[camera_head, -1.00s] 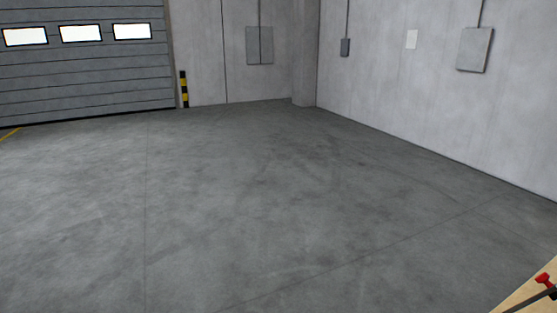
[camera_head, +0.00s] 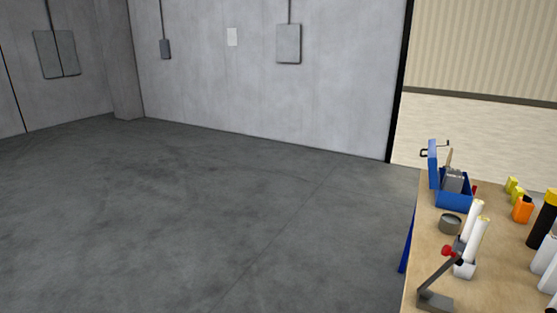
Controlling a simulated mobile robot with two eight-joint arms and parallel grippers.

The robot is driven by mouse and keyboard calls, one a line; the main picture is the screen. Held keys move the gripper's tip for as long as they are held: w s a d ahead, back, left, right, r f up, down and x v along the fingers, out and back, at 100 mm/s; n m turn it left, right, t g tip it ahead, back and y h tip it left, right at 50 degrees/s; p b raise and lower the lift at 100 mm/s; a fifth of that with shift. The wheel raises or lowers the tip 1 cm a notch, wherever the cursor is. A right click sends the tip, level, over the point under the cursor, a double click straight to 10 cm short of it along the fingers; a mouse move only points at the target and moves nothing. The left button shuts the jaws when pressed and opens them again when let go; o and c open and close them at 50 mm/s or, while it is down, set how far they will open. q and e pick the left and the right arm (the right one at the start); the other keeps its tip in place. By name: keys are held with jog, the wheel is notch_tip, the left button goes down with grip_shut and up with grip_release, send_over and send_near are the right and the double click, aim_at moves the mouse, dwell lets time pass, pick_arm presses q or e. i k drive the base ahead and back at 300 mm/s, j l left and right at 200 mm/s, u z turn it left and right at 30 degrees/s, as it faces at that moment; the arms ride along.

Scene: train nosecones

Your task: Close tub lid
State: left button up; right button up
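A blue tub (camera_head: 453,201) stands at the far left corner of a wooden workbench on the right side of the head view. Its blue lid (camera_head: 433,164) stands upright at the tub's left side, so the tub is open. Grey items (camera_head: 453,180) stick up out of the tub. Neither of my grippers shows in the view.
The workbench (camera_head: 428,258) also holds a round tin (camera_head: 450,224), white tubes (camera_head: 478,240), a grey stand with a red knob (camera_head: 435,299), an orange bottle (camera_head: 522,209) and a black bottle (camera_head: 543,222). The concrete floor (camera_head: 220,220) to the left is clear.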

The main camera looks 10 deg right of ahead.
aim_at(433, 158)
jog(key=i+z, duration=0.2)
jog(key=z, duration=0.25)
jog(key=i+j+z, duration=0.2)
jog(key=z, duration=0.3)
jog(key=i+j+z, duration=0.2)
jog(key=z, duration=0.25)
jog(key=i+j+z, duration=0.35)
jog(key=j+z, duration=0.2)
